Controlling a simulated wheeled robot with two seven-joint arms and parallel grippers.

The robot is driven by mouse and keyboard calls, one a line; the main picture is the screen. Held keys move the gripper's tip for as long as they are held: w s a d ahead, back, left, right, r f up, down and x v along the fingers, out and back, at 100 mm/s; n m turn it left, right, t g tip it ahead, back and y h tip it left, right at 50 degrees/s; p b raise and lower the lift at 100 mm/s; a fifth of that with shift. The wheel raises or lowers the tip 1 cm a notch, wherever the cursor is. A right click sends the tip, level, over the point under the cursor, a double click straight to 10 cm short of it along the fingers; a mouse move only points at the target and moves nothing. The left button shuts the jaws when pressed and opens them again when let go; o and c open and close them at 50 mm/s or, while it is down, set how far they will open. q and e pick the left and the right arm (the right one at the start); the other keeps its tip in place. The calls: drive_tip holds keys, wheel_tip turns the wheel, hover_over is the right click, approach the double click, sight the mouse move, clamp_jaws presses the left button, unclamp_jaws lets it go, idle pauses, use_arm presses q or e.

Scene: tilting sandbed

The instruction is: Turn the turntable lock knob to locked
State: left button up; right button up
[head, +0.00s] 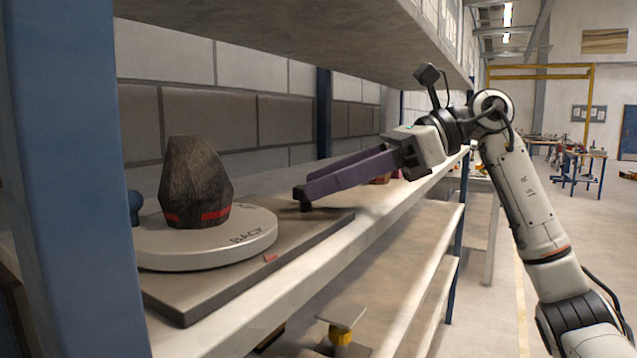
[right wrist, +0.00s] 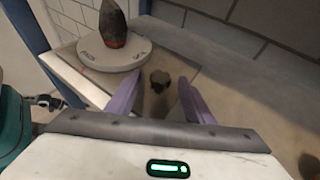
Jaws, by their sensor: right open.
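The lock knob (right wrist: 160,80) is a small dark lobed knob on the turntable's base board. In the right wrist view it shows between the two purple fingers of my right gripper (head: 304,190), which is open. In the head view the fingertips are over the right part of the board, and the knob (head: 305,206) shows only as a dark bit just under them. I cannot tell whether they touch. The round pale turntable (head: 215,252), with "BACK" lettered on its rim, sits on the board left of the knob. My left gripper is not in view.
A dark pointed block (head: 195,185) with a red band stands on the turntable. The base board (head: 190,295) lies on a shelf (head: 300,285) with another shelf close above. A blue post (head: 75,180) stands at left. A small red mark (head: 270,258) lies on the board.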

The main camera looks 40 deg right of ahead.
drive_tip(key=shift+w+a+f, duration=0.25)
drive_tip(key=shift+w+a, duration=0.1)
drive_tip(key=shift+a, duration=0.15)
drive_tip(key=shift+w, duration=0.1)
drive_tip(key=c, duration=1)
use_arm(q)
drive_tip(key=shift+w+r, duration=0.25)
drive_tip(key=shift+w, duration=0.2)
use_arm(e)
drive_tip(key=shift+c, duration=0.2)
